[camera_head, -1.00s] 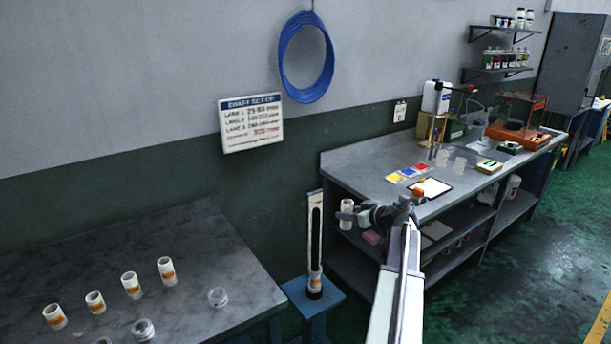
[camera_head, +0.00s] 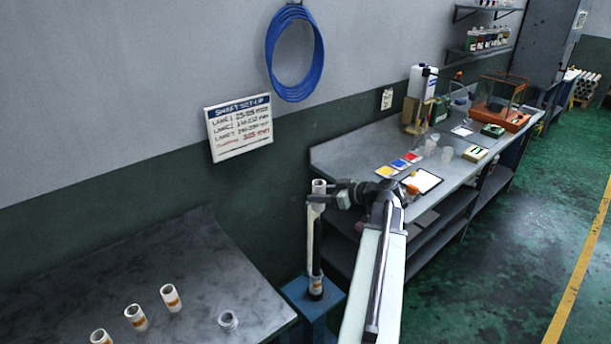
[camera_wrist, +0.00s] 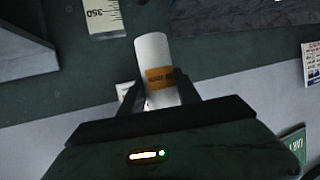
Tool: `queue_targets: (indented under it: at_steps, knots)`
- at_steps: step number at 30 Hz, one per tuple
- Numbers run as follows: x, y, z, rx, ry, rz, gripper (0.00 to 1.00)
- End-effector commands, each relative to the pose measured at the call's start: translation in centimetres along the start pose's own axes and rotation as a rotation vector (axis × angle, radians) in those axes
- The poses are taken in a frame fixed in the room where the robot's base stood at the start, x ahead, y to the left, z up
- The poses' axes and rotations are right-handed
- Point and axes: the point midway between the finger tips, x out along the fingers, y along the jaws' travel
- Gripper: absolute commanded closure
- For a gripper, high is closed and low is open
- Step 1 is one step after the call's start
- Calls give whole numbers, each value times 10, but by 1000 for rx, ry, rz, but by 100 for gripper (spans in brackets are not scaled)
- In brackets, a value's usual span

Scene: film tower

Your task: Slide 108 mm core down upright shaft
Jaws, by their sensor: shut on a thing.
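The upright shaft (camera_head: 312,240) stands on a blue stand (camera_head: 327,297) between the benches. A white core with an orange band (camera_head: 315,284) sits low on it. My gripper (camera_head: 326,196) is shut on another white core (camera_head: 319,186), level with the shaft's top. In the head view this core overlaps the shaft top; I cannot tell whether it is around it. In the wrist view the held core (camera_wrist: 151,55) shows an orange label between the fingers (camera_wrist: 160,88).
The left bench (camera_head: 190,260) carries several orange-labelled white cores (camera_head: 171,298) and a clear ring (camera_head: 228,320). The right bench (camera_head: 350,155) holds coloured cards, a clipboard (camera_head: 424,181) and equipment. A wall sign (camera_head: 239,127) and blue hose coil (camera_head: 294,52) hang behind.

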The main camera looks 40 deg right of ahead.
Motion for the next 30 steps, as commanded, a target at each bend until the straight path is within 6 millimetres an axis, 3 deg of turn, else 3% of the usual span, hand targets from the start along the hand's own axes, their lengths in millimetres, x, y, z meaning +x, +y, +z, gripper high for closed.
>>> queue_targets:
  at_steps: [11,30]
  knots:
    - [3,-2,7,-2,1,-4,100]
    - [24,-2,53,-2,1,-5,100]
